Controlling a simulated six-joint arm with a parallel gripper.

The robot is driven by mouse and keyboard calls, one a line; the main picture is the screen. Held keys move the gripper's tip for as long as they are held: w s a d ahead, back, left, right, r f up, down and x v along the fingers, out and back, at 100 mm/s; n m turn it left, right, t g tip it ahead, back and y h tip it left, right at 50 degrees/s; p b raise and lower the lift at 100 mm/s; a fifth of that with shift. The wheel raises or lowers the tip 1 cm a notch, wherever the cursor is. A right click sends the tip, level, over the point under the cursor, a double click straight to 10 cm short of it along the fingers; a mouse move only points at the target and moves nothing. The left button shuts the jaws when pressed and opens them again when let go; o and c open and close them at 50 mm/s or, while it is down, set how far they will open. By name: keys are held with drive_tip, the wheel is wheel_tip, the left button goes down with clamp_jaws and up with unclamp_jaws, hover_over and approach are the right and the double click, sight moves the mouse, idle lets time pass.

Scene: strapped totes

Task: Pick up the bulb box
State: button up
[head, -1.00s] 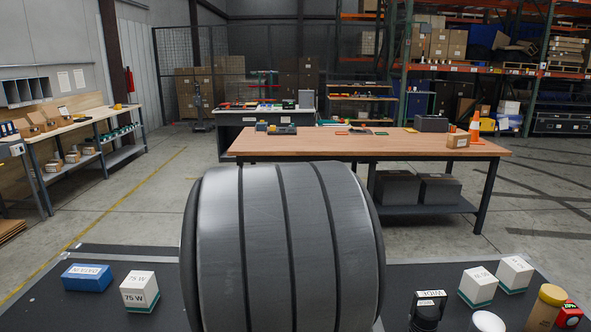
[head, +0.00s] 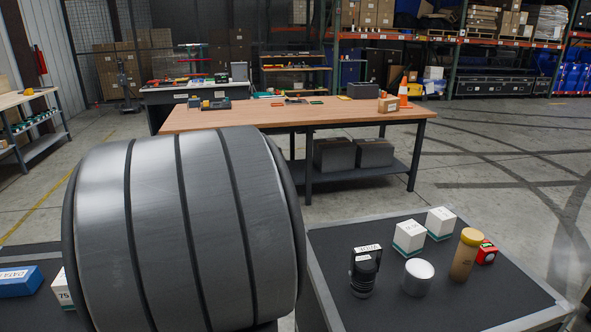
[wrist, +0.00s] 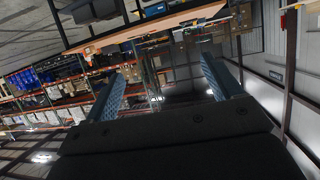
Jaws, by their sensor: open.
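Two white boxes with teal bases stand on the dark tabletop at right in the head view, a nearer one (head: 409,237) and a farther one (head: 440,222). A third white box (head: 63,289), marked 75, is at lower left, mostly hidden behind my grey arm link. I cannot tell for sure which is the bulb box; the print on the right pair is too small to read. My gripper (wrist: 162,82) shows only in the wrist view. Its two blue fingers are wide apart with nothing between them, facing the room and shelving, away from the boxes.
Near the right boxes stand a black lens-like item (head: 364,272), a white-topped round tin (head: 417,276), a tan cylinder (head: 466,255) and a red item (head: 486,253). A blue box (head: 18,281) lies at far left. The front right of the dark top is clear.

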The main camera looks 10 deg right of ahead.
drive_tip(key=shift+r, duration=0.15)
wheel_tip(320, 180, up, 5)
drive_tip(key=m+g+h, duration=1.1)
drive_tip(key=m+h, duration=0.1)
drive_tip(key=m, duration=0.2)
hover_over(415, 230)
drive_tip(key=a, duration=0.5)
wheel_tip(415, 230, down, 21)
drive_tip(key=shift+w+r, duration=0.15)
drive_tip(key=x, duration=0.7)
drive_tip(key=shift+w+f, duration=0.15)
drive_tip(key=shift+f, duration=0.2)
drive_tip(key=c, duration=1.1)
